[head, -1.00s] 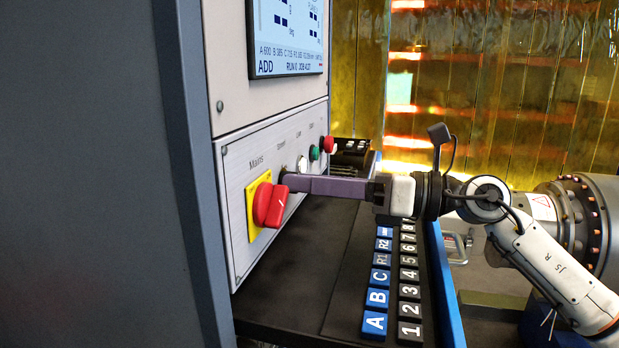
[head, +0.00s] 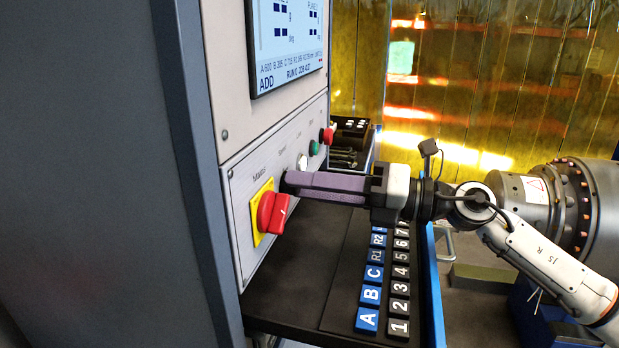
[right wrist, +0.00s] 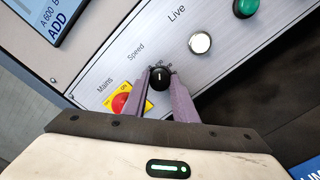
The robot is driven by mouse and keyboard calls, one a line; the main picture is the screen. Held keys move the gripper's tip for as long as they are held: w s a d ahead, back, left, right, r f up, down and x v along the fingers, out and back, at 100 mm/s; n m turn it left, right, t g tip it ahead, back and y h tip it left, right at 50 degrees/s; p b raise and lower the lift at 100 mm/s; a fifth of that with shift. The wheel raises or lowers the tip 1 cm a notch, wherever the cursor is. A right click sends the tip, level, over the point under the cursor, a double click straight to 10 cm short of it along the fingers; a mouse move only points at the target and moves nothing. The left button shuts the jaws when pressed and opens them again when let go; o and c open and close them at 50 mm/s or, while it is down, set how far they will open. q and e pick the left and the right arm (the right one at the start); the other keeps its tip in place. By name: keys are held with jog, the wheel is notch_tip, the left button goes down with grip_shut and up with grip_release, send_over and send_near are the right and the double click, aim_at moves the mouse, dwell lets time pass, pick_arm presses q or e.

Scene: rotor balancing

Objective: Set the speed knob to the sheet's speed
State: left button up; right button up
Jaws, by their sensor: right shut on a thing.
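The speed knob (right wrist: 160,78) is a small round black knob with a pale pointer line, under the "Speed" label on the grey panel. My right gripper (right wrist: 165,88) has its two purple fingers on either side of the knob, shut on it. In the head view the right gripper (head: 292,182) reaches the panel from the right, and its fingers hide the knob. The screen (head: 287,38) above shows "ADD" and "RUN 0"; its other text is too small to read surely. No sheet is clearly visible. My left gripper is not in view.
The red mains switch (head: 271,212) on its yellow plate sits close beside the fingers. A white button (head: 302,162), a green button (head: 314,148) and a red button (head: 327,135) lie farther along. Below is a black shelf (head: 300,275) with lettered and numbered blocks.

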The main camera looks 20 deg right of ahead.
dwell(0.4)
jog(key=o, duration=1)
jog(key=shift+o, duration=0.2)
jog(key=b+v, duration=0.5)
jog(key=v, duration=0.5)
jog(key=shift+s+d, duration=0.15)
